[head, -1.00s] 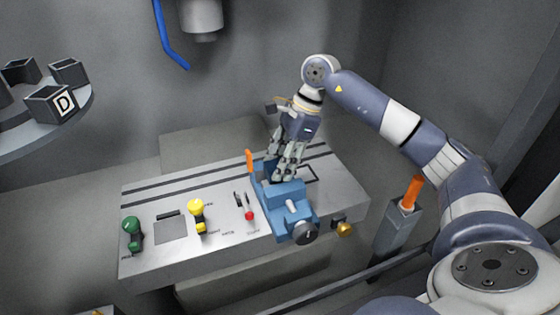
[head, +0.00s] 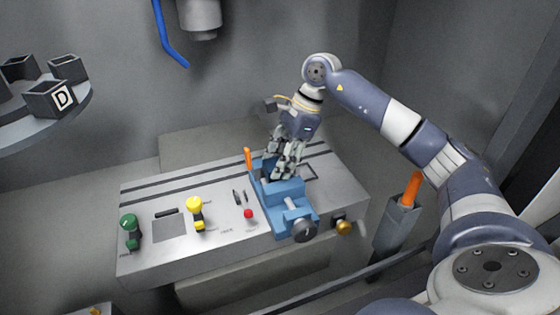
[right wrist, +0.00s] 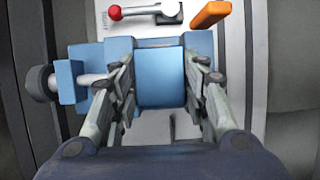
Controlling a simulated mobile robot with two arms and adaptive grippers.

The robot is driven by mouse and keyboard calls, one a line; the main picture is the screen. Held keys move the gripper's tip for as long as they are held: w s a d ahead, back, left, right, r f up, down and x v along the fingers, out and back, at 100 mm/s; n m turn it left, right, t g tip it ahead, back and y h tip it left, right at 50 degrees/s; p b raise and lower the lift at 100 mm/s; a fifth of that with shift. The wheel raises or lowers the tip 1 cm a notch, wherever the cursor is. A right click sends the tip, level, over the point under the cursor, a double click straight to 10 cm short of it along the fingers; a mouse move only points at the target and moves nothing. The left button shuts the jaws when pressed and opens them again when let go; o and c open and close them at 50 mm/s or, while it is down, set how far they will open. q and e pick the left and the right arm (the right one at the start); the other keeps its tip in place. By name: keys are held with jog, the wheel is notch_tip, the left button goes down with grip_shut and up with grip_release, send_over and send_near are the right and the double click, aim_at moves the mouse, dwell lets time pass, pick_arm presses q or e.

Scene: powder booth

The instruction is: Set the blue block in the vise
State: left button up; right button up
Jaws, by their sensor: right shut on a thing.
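The blue vise (head: 298,212) stands on the grey bench, with its screw and round dark knob toward the front and an orange handle (head: 248,159) at its back left. My right gripper (head: 284,174) points down at the back part of the vise. In the right wrist view the gripper (right wrist: 164,105) is shut on the blue block (right wrist: 160,78), one finger on each side. The block sits between the blue vise jaws (right wrist: 118,48), low among them. Whether it touches the vise bed is hidden. In the head view the fingers mostly hide the block. My left gripper is not in view.
The bench (head: 145,200) also bears a green knob (head: 129,227), a yellow knob (head: 195,207) and a small red-knobbed lever (head: 248,213). A post with an orange handle (head: 412,187) stands at the right. A round shelf with dark boxes (head: 52,98) is at the left.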

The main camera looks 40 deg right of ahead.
jog(key=shift+s+a+f, duration=0.1)
jog(key=shift+s+f, duration=0.2)
jog(key=shift+f, duration=0.45)
jog(key=o, duration=1.3)
jog(key=shift+o, duration=0.2)
jog(key=shift+w+f, duration=0.15)
jog(key=shift+w, duration=0.15)
jog(key=shift+s, duration=0.1)
jog(key=w+v, duration=0.1)
jog(key=v, duration=1.1)
jog(key=shift+s+r, duration=0.25)
jog(key=shift+r, duration=0.1)
jog(key=shift+a, duration=0.15)
